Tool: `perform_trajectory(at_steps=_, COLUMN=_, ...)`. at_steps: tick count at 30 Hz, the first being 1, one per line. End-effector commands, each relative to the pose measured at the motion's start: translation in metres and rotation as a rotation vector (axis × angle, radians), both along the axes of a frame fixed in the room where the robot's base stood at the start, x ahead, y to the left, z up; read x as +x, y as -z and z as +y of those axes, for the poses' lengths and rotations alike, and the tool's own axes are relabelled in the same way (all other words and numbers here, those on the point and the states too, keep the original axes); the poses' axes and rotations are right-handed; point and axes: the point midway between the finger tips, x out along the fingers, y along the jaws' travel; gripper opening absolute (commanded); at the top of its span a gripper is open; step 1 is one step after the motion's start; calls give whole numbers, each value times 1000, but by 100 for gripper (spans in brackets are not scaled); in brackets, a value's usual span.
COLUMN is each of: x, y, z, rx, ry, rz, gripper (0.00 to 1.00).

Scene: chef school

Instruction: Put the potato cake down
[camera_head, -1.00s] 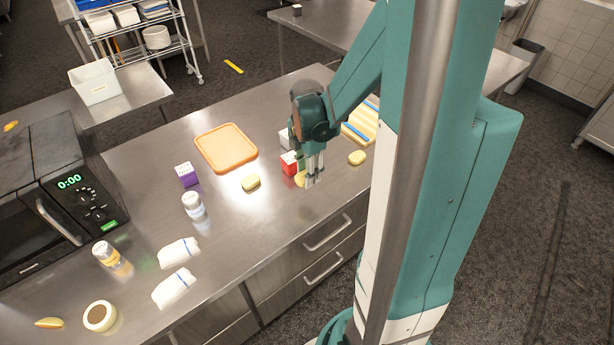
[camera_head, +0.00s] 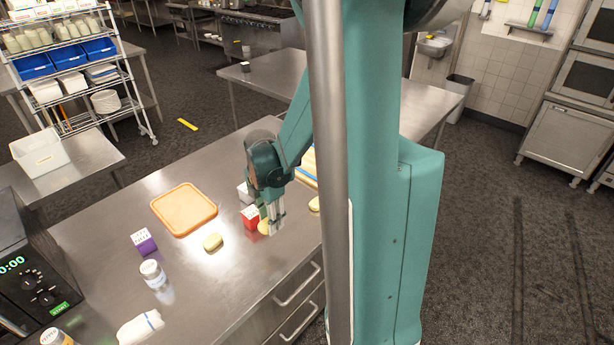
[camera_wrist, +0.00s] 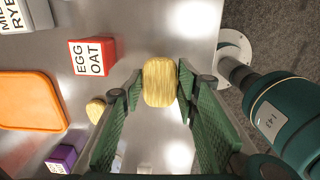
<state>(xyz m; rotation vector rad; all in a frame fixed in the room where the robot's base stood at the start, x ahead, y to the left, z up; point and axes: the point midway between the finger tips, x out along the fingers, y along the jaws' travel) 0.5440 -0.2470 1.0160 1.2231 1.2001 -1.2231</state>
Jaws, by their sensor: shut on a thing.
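My gripper (camera_head: 271,224) is low over the steel counter (camera_head: 218,282), close to its front edge and beside the red box. It is shut on a yellow, rounded potato cake (camera_wrist: 159,82), which sits between the green fingertips in the wrist view. In the head view this cake (camera_head: 263,227) is partly hidden by the fingers. I cannot tell whether its underside touches the counter. A second similar cake (camera_head: 213,242) lies on the counter to the left.
A red EGG OAT box (camera_head: 250,218) stands just beside the gripper, with a white box (camera_head: 244,191) behind it. An orange tray (camera_head: 184,209), purple box (camera_head: 144,243), white bottle (camera_head: 152,273) and folded cloth (camera_head: 140,328) are farther left. Bare counter lies between them.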

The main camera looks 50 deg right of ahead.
Motion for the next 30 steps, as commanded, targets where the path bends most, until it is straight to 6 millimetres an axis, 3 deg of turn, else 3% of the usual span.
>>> perform_trajectory(at_steps=8, x=41, y=-9, z=-52, rx=0, ry=0, rz=0, gripper=19)
perform_trajectory(at_steps=18, x=94, y=-18, z=-139, rx=0, ry=-4, rz=0, gripper=19)
perform_trajectory(at_steps=30, x=139, y=-24, z=-250, rx=0, ry=-9, rz=0, gripper=19)
